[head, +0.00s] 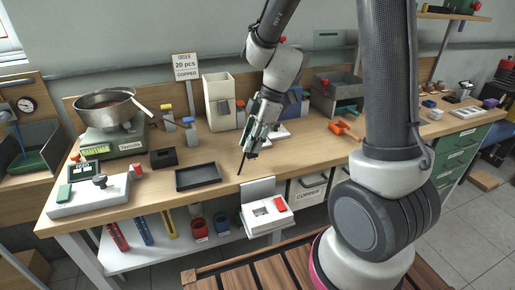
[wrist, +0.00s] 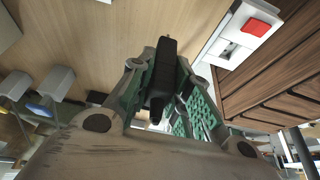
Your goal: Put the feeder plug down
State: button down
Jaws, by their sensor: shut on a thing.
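My gripper (head: 252,147) is above the front part of the wooden workbench (head: 215,153), right of the black tray, with its fingers pointing down. It is shut on a dark, narrow piece, which I take to be the feeder plug (wrist: 162,75); the plug also shows in the head view as a thin dark shape (head: 241,166) below the fingers. In the wrist view the plug sits between the green-padded fingers (wrist: 160,92). I cannot tell whether its lower end touches the bench.
A black tray (head: 198,178) and a black block (head: 163,157) are to the left. A white box with a red button (head: 267,213) hangs at the front edge. A metal pan (head: 105,108) stands on a scale at the left. Orange-handled tools (head: 343,130) lie to the right.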

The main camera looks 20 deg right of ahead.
aim_at(250, 157)
jog(key=shift+f, duration=1.75)
jog(key=shift+f, duration=0.1)
jog(key=c, duration=1.3)
grip_release()
jog(key=v, duration=1.2)
jog(key=shift+s+d+r+m+t+h, duration=0.75)
jog(key=shift+s+d+r+m, duration=0.9)
jog(key=shift+s+m, duration=1.45)
jog(key=shift+s+d+r+m+t+h, duration=0.7)
jog(key=shift+s+d+r+m, duration=0.95)
jog(key=shift+s+m, duration=1.45)
jog(key=shift+s+d+r+m+t+h, duration=0.75)
jog(key=shift+s+d+r+m, duration=0.9)
jog(key=shift+s+m, duration=1.45)
